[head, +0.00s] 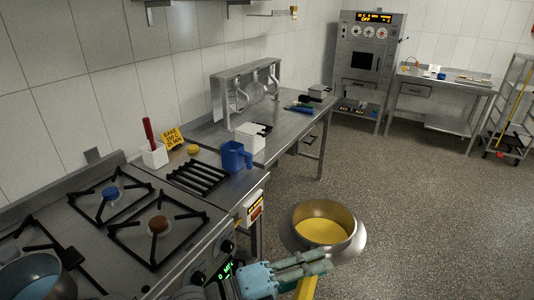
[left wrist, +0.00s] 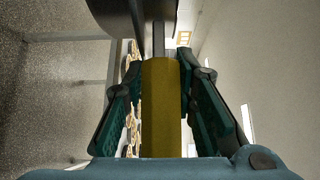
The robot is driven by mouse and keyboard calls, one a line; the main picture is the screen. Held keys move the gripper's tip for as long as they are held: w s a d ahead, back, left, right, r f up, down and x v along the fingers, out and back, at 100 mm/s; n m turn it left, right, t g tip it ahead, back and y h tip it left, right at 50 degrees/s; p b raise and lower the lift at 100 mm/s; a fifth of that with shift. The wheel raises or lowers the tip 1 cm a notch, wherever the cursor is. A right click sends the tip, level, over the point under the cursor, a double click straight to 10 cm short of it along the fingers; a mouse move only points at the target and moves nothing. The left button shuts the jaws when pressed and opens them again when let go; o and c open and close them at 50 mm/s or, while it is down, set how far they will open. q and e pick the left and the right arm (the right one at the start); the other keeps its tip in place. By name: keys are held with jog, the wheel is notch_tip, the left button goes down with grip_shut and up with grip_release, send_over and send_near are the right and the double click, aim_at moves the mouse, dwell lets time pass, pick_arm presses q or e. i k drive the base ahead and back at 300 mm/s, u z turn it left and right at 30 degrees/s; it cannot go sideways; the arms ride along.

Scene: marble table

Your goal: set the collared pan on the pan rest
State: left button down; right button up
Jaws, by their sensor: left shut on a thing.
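The collared pan (head: 323,226) is a round metal pan with a wide flared rim and a yellow inside. It appears in front of the counter, with the floor behind it. My left gripper (head: 308,265) is shut on its yellow handle (head: 306,288). In the left wrist view the handle (left wrist: 161,110) runs between the fingers, and the dark pan body (left wrist: 130,15) is at the top. A black barred rack, which looks like the pan rest (head: 198,177), lies empty on the counter, left of the pan. My right gripper is not in view.
Left of the rack is a stove with black grates (head: 158,227); a blue-inside pan (head: 36,278) stands at lower left. A blue jug (head: 236,157) stands close by the rack's right end. A white box holds a red-handled tool (head: 149,135).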

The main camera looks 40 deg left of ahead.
aim_at(209, 175)
jog(key=u, duration=0.05)
jog(key=i, duration=1.8)
jog(key=u, duration=1.4)
jog(key=i, duration=0.95)
jog(key=u, duration=0.65)
